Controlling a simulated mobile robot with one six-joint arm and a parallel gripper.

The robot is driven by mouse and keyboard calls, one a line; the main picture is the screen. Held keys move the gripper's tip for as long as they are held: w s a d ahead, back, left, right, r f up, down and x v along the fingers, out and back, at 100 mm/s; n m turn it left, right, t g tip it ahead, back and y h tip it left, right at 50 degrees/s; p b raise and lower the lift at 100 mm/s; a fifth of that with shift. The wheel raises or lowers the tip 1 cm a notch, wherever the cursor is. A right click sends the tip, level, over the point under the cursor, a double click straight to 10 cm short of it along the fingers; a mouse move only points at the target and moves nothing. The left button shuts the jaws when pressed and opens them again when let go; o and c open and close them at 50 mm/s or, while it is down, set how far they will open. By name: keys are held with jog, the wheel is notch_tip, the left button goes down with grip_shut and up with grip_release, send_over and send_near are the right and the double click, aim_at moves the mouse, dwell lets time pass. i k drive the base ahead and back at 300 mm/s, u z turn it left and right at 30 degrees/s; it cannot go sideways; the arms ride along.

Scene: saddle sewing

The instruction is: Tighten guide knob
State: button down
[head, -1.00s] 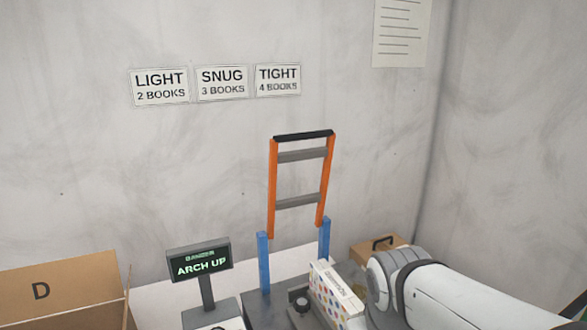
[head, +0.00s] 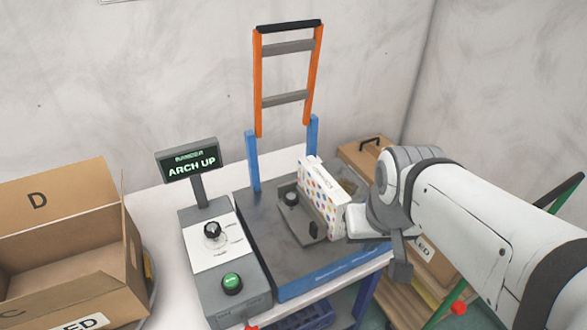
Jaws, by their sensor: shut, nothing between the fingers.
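A black round knob (head: 291,199) stands on the grey guide plate (head: 307,232), on the dark top of the machine (head: 262,238). A white box with coloured dots (head: 322,197) stands upright along the plate's right side. My gripper (head: 360,222) is at the right of the box, close to it. I cannot tell whether they touch. It is shut and holds nothing; its fingertips are not clearly seen. The knob is on the other side of the box from my gripper.
An orange arch (head: 259,82) rises from blue posts at the back. A display (head: 188,165) reads "ARCH UP". The control box (head: 238,302) has a black dial (head: 212,230) and a green button (head: 232,283). An open carton (head: 65,245) is at left, a brown case (head: 360,160) behind my wrist.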

aim_at(291, 199)
jog(key=z, duration=0.75)
jog(key=k, duration=1.15)
jog(key=u, duration=0.7)
jog(key=i, duration=1)
jog(key=u, duration=0.1)
